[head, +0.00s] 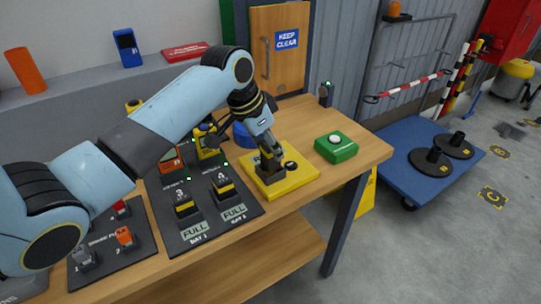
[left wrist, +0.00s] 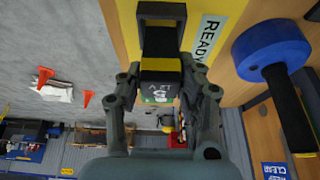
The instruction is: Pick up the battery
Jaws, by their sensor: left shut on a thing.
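My left gripper (head: 265,150) reaches down over a yellow plate (head: 302,178) at the right end of the wooden bench. In the left wrist view my left gripper (left wrist: 166,92) is shut on a dark battery (left wrist: 160,42) with a yellow band and a green label at its near end. The battery is at the yellow plate, beside the word READY; whether it touches the plate cannot be told. In the head view the gripper mostly hides it. Two similar yellow-banded batteries, numbered 3 (head: 184,207) and 4 (head: 223,187), stand on the dark board (head: 203,223). My right gripper is not in view.
A green box with a white button (head: 335,147) stands right of the yellow plate, near the bench's right end. A blue round thing with a black handle (left wrist: 268,52) is close beside the gripper. Orange and grey items stand on the board at front left. A blue cart (head: 400,150) stands beyond.

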